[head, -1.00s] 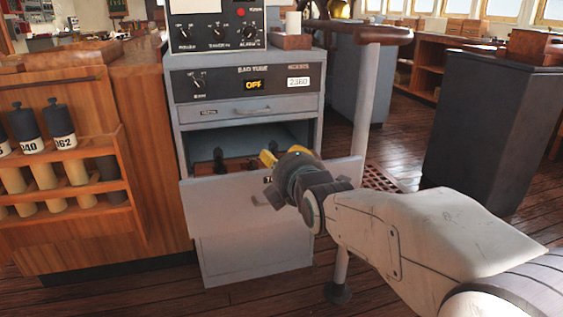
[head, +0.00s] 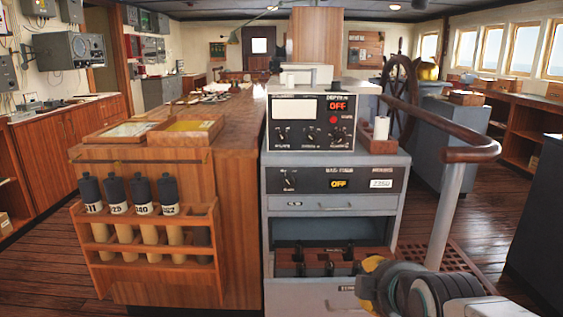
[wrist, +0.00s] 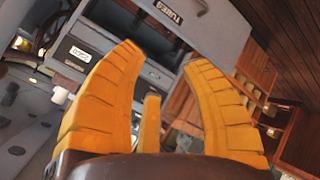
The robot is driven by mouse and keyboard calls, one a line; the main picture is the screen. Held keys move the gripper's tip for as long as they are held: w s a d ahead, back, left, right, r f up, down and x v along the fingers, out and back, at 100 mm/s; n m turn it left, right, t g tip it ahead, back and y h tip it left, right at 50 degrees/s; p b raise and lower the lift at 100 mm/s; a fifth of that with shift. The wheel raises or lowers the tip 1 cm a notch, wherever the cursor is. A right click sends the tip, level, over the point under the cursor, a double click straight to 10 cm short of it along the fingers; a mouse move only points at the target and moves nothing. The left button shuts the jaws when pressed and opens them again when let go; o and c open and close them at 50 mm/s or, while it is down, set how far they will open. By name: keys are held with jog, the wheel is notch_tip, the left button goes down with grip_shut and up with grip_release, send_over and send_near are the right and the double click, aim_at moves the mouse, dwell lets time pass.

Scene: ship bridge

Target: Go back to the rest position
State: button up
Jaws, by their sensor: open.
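My gripper (head: 372,285) is at the lower right of the head view, in front of the grey cabinet (head: 336,228). In the wrist view its yellow fingers (wrist: 166,62) are spread wide with nothing between them. The cabinet's lower drawer is pulled out, and its pale grey front (head: 300,297) shows at the bottom of the head view. A brown insert (head: 308,262) with dark upright pieces shows in the drawer. The labelled drawer front also shows beyond the fingertips in the wrist view (wrist: 205,30). The gripper appears apart from it.
A wooden rack (head: 150,250) with several dark-capped tubes is on the left counter's side. A grey post (head: 447,215) with a brown handrail (head: 455,140) stands just right of the cabinet, close to my arm. Wooden floor (head: 40,265) is clear at left.

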jog(key=s+r+m+g+p, duration=0.3)
jog(key=s+r+m+p, duration=0.2)
jog(key=s+r+p, duration=0.2)
jog(key=s+r+m+g+p, duration=0.4)
jog(key=s+r+p, duration=0.3)
jog(key=s+p, duration=0.5)
jog(key=shift+r+m+p, duration=0.4)
jog(key=shift+m+p, duration=0.3)
jog(key=shift+p, duration=0.8)
